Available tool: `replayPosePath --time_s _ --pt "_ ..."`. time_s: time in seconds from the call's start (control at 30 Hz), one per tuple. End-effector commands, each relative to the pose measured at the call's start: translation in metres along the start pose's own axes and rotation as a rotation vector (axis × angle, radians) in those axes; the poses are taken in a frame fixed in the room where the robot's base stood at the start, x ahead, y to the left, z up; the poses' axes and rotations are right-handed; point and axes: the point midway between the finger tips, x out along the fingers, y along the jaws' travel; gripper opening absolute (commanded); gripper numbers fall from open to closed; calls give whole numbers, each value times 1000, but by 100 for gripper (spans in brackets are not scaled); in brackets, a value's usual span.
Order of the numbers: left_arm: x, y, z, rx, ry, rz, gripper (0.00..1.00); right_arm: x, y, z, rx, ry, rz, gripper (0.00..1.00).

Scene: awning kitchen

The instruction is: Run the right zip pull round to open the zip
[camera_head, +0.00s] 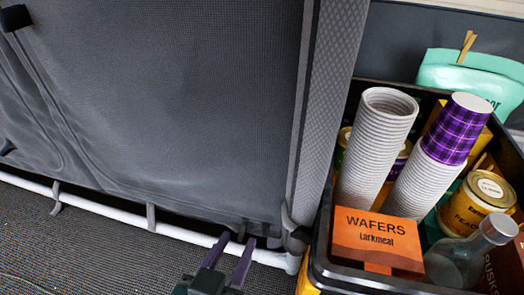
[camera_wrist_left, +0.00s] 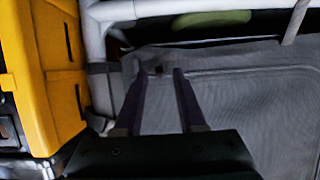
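A grey mesh fabric panel (camera_head: 180,110) fills the left and middle of the head view, with a dark seam line (camera_head: 303,110) along its right side. My left gripper (camera_head: 238,240), with purple fingers, is at the panel's lower right corner. In the left wrist view its fingers (camera_wrist_left: 158,74) are apart, with the grey fabric (camera_wrist_left: 240,110) beyond them. A small dark piece (camera_wrist_left: 157,70) shows between the fingertips; it may be a zip pull, but it is too small to tell. My right gripper is in neither view.
A white tube frame (camera_head: 110,212) runs along the panel's foot. A black crate (camera_head: 330,262) stands close on the right, holding paper cup stacks (camera_head: 375,145), an orange wafers box (camera_head: 377,238), tins and a clear bottle (camera_head: 470,255). Dark woven floor (camera_head: 70,250) lies in front.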

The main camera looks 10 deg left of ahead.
Motion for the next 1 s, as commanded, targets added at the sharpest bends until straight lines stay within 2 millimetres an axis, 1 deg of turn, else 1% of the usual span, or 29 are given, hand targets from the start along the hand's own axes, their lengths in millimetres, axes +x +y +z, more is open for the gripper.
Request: replayPosePath --time_s 0.03,0.3,0.33,1.0 --pt "0 0 0 0 0 0 32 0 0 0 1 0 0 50" --pt "0 0 0 0 0 0 2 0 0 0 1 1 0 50" --pt "0 0 0 0 0 0 0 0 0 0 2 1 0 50" --pt "0 0 1 0 -1 0 0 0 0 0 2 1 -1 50"
